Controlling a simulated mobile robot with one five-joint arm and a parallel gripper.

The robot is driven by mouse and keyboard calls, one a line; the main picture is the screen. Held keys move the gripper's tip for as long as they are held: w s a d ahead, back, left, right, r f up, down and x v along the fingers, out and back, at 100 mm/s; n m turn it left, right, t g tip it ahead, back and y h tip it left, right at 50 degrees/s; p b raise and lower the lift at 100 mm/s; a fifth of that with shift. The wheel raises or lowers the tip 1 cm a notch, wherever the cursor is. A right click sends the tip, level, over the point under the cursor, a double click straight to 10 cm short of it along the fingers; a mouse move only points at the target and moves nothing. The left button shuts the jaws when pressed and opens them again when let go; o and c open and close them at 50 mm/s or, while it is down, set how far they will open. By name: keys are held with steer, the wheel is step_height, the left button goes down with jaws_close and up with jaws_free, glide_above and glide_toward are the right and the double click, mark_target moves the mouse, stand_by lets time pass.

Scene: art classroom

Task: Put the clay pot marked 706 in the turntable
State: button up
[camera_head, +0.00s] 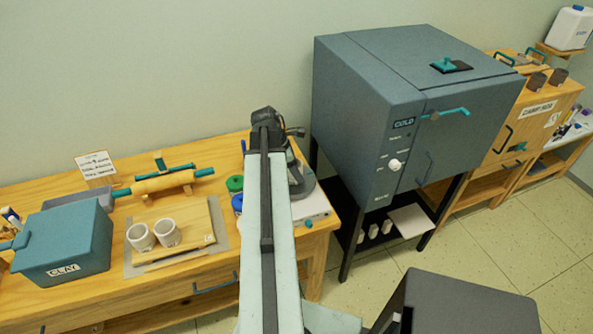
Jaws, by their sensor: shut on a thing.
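Two pale clay pots, one on the left (141,237) and one on the right (168,233), stand side by side on a wooden board. No number is legible on either. My gripper (268,120) is at the far end of my raised arm, above the back of the bench. My arm hides most of it. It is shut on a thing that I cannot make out. Behind and right of the arm, a pale machine with a teal knob (316,217) and a dark round part shows partly; it looks like the turntable.
The wooden bench (215,268) also holds a teal CLAY box (66,240), a rolling pin (163,182) and a sign (95,164). A big grey kiln (375,120) stands right of the bench. Beyond it are a damp-box cabinet (510,135) and two brown pots (537,81).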

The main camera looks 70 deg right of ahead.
stand_by(0.3)
steer(key=o, duration=1.6)
steer(key=shift+c, duration=0.2)
steer(key=shift+r, duration=0.1)
step_height(320, 180, up, 8)
steer(key=p, duration=0.8)
